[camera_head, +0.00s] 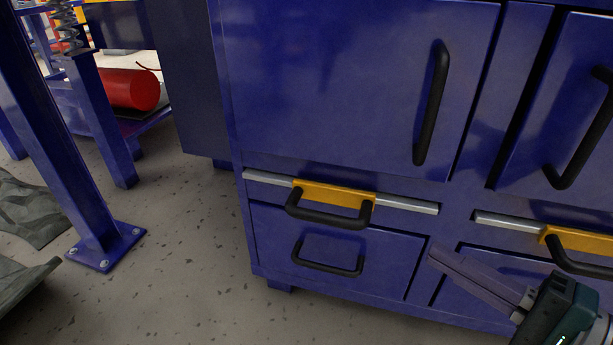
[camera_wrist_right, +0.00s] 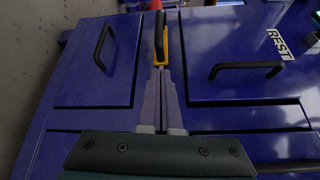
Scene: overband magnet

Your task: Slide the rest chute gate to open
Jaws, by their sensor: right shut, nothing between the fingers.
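The gate (camera_head: 335,193) is a yellow slider with a black bow handle, seated near the middle of a silver rail (camera_head: 405,205) on the blue cabinet. In the right wrist view the yellow gate (camera_wrist_right: 166,46) is ahead of the fingertips, on the side of the panel marked REST (camera_wrist_right: 278,42). My right gripper (camera_head: 432,254) is shut and empty, to the lower right of the gate and apart from it in the head view. Its fingers also show in the wrist view (camera_wrist_right: 160,82), partly covering the rail. My left gripper is not in view.
A blue door with a black handle (camera_head: 431,105) is above the gate, and a drawer with a black handle (camera_head: 326,262) below. A second yellow slider (camera_head: 581,240) is at the right. A blue post (camera_head: 60,130) stands left; the floor between is clear.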

